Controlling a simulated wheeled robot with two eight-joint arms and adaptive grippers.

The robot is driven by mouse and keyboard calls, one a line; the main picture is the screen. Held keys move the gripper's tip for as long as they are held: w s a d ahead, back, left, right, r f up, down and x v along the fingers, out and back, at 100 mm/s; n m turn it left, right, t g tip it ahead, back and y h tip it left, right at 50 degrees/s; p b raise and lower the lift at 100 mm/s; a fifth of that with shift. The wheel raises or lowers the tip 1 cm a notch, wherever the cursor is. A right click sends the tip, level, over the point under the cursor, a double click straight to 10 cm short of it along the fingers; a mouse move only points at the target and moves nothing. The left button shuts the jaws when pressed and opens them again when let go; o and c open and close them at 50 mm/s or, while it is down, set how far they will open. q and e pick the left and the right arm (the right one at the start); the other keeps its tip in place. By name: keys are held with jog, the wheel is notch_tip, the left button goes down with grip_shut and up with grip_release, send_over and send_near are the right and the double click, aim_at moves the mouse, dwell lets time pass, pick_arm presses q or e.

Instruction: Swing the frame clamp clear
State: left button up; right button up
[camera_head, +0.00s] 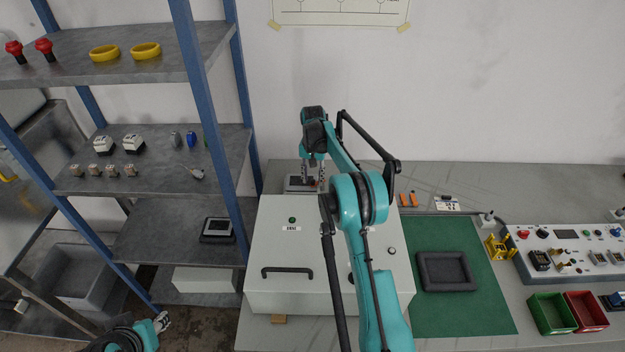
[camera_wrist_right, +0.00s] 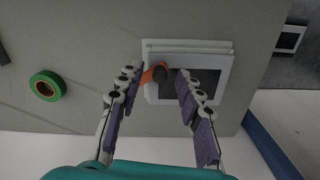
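The frame clamp (camera_wrist_right: 150,75) shows as a short orange arm with a dark knob, at the left side of a light frame (camera_wrist_right: 190,47) with a dark window. My right gripper (camera_wrist_right: 167,76) is open, its two fingers apart on either side of the clamp's knob; I cannot tell whether either touches it. In the head view the right gripper (camera_head: 313,183) points down over the small framed device (camera_head: 291,187) behind the white cabinet, and the clamp is mostly hidden there. My left gripper (camera_head: 162,322) is partly in view at the bottom left, low beside the shelf, too small to read.
A white cabinet (camera_head: 275,230) with a dark handle stands in front of the device. A blue-post shelf (camera_head: 185,60) is at left. A green tape roll (camera_wrist_right: 47,85) lies beside the frame. A green mat (camera_head: 430,315) with a dark tray (camera_head: 445,288) lies right.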

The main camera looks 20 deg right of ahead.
jog(key=shift+f, duration=0.2)
grip_shut()
jog(key=shift+s+n, duration=0.15)
jog(key=shift+n, duration=0.15)
jog(key=n, duration=0.1)
jog(key=s+n, duration=0.1)
jog(key=n, duration=0.2)
jog(key=shift+s+d+r+n+p, duration=0.1)
jog(key=shift+s+d+n+p, duration=0.2)
jog(key=shift+d+p, duration=0.05)
jog(key=n, duration=0.2)
jog(key=s+d+n, duration=0.1)
jog(key=n, duration=0.2)
jog(key=shift+s+d, duration=0.15)
jog(key=shift+d, duration=0.05)
dwell(0.3)
grip_release()
